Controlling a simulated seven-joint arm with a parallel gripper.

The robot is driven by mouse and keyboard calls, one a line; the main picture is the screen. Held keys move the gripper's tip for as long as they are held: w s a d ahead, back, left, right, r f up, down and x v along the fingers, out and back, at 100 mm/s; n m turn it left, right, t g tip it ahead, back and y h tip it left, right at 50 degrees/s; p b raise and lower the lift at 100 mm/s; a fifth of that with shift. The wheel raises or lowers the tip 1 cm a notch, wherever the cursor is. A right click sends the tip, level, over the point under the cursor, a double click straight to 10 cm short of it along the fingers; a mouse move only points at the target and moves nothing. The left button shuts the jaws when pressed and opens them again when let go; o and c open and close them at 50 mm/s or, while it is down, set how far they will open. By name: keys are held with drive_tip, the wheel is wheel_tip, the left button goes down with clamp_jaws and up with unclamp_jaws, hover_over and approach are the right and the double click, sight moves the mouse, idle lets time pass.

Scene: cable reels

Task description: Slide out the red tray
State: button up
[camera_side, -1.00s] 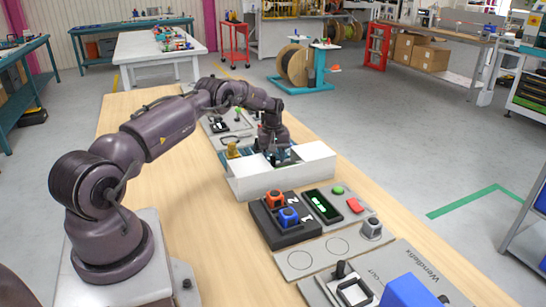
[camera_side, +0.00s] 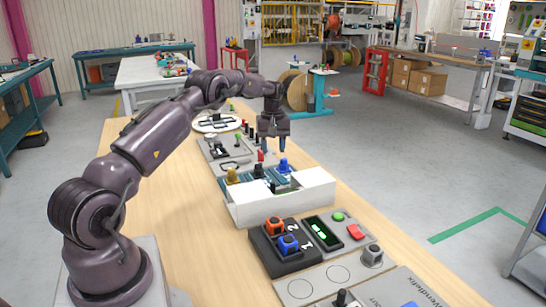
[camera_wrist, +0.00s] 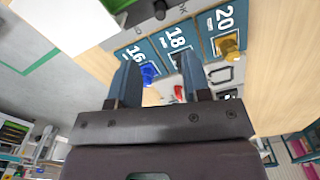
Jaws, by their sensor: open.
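My gripper (camera_side: 273,147) is open and empty, fingers pointing down, above and behind the white box. The wrist view shows its two fingers (camera_wrist: 160,72) spread apart. In the wrist view the blue knob (camera_wrist: 149,74) is by the 16 label and the yellow knob (camera_wrist: 229,45) by the 20 label. A small red part (camera_side: 261,155) shows behind the box. I cannot make out a clear red tray.
More grey fixtures (camera_side: 230,150) lie behind the box. The wooden tabletop (camera_side: 165,210) is clear at left.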

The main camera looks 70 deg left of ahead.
drive_tip(key=shift+s+a+r, duration=0.1)
drive_tip(key=c, duration=0.3)
drive_tip(key=shift+s+a+r, duration=0.55)
drive_tip(key=shift+s+a, duration=0.05)
drive_tip(key=shift+a, duration=0.1)
drive_tip(key=c, duration=0.3)
drive_tip(key=s+n, duration=0.1)
drive_tip(key=s+a+n, duration=0.1)
drive_tip(key=s, duration=0.1)
drive_tip(key=s+n+t+h, duration=0.1)
drive_tip(key=n, duration=0.1)
drive_tip(key=shift+s+a, duration=0.25)
drive_tip(key=shift+s, duration=0.15)
clamp_jaws()
drive_tip(key=f+n+t, duration=0.1)
drive_tip(key=f+n, duration=0.3)
drive_tip(key=d+f+n+t, duration=0.1)
drive_tip(key=f+n, duration=0.2)
drive_tip(key=n, duration=0.2)
drive_tip(key=s+f+n+t, duration=0.1)
drive_tip(key=f+n, duration=0.3)
drive_tip(key=n, duration=0.1)
drive_tip(key=shift+d+f, duration=0.2)
drive_tip(key=shift+f, duration=0.15)
drive_tip(key=w, duration=0.3)
drive_tip(key=shift+w+d+f, duration=0.1)
drive_tip(key=shift+d+f, duration=0.2)
drive_tip(key=shift+d, duration=0.1)
drive_tip(key=shift+w+d, duration=0.15)
drive_tip(key=shift+w, duration=0.35)
